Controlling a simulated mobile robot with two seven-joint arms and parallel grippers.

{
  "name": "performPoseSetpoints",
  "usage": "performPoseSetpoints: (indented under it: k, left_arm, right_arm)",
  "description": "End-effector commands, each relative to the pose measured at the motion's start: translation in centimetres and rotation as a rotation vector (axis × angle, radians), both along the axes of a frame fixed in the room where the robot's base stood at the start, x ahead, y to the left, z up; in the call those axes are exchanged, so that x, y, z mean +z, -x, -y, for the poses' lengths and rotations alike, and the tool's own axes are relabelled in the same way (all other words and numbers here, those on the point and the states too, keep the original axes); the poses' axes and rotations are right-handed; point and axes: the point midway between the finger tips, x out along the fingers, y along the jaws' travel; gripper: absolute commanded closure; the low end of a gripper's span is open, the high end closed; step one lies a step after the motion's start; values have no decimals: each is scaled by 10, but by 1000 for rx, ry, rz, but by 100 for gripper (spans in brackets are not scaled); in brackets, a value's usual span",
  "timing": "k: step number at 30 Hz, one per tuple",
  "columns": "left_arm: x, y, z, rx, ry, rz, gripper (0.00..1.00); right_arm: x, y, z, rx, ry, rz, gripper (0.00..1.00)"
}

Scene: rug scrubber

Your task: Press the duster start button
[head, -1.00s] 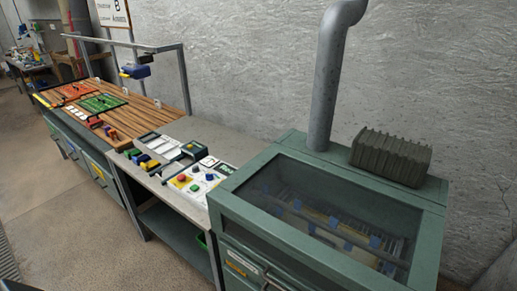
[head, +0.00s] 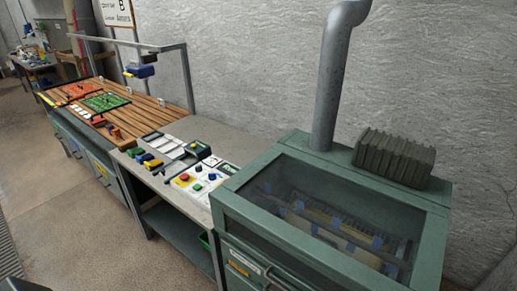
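A white control panel (head: 209,198) lies on the grey bench in the middle. It carries a red button (head: 184,177), a green button (head: 198,188) and several dark or blue knobs. The labels are too small to read, so I cannot tell which one is the duster start button. To its right stands a green machine (head: 325,240) with a closed glass lid (head: 300,205) and a grey pipe (head: 330,90) rising from its top. Bars and blue pieces show dimly under the glass. Neither of my grippers is in view.
A grey bench (head: 235,146) holds a dark green device (head: 197,149), white trays and small coloured blocks. Beyond it is a wooden workbench (head: 150,108) with orange and green boards under a metal frame. A ribbed block (head: 395,158) sits on the machine. The floor (head: 60,215) at left is clear.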

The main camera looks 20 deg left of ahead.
Motion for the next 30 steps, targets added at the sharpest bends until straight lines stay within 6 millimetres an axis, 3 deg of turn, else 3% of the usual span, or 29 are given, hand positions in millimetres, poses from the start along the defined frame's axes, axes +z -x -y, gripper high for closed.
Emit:
performPoseSetpoints:
  k: [2,13,30]
  left_arm:
    - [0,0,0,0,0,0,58]
    - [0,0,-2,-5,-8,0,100]
    - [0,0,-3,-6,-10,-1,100]
  right_arm:
    - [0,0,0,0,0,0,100]
    - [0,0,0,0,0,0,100]
    - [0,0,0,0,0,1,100]
